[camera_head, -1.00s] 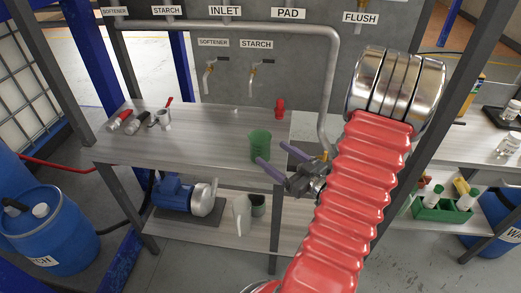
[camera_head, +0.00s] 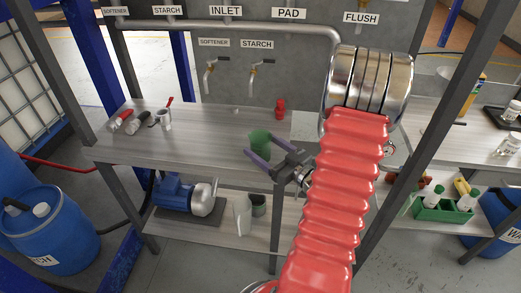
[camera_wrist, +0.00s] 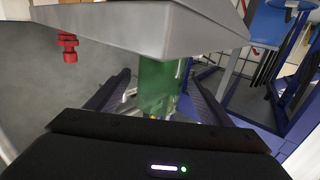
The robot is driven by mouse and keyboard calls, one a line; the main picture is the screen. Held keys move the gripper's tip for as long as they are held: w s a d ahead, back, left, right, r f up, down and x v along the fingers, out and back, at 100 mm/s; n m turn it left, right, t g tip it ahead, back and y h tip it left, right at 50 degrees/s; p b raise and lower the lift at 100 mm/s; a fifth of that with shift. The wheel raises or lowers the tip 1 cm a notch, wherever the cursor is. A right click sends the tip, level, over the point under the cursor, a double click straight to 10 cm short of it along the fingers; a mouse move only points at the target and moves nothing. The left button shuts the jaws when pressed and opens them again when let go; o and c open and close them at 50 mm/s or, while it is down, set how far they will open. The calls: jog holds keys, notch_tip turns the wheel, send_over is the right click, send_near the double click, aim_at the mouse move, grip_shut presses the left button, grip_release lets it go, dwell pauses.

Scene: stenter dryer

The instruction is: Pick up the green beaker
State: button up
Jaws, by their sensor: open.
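The green beaker (camera_head: 260,142) stands upright on the grey bench top (camera_head: 200,140), near its right front part. In the wrist view the green beaker (camera_wrist: 160,85) shows between my two fingers, partly hidden at its lower end by the gripper body. My gripper (camera_head: 268,156) is open, with purple-grey fingers. In the head view its fingertips are at the front of the beaker, one to its left and one to its right. I cannot tell whether either finger touches it. In the wrist view my gripper (camera_wrist: 155,85) has a finger on each side, with gaps to the beaker.
A small red fitting (camera_head: 280,108) stands behind the beaker. Red and black tools and a metal fitting (camera_head: 164,118) lie at the bench's left. A blue pump (camera_head: 178,192) and jugs (camera_head: 242,214) are on the lower shelf. A grey post (camera_head: 425,140) stands right of my arm.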

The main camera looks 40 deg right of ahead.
aim_at(254, 140)
jog(key=shift+w, duration=2.3)
jog(key=c, duration=1.2)
jog(key=shift+o, duration=0.2)
notch_tip(254, 140, up, 10)
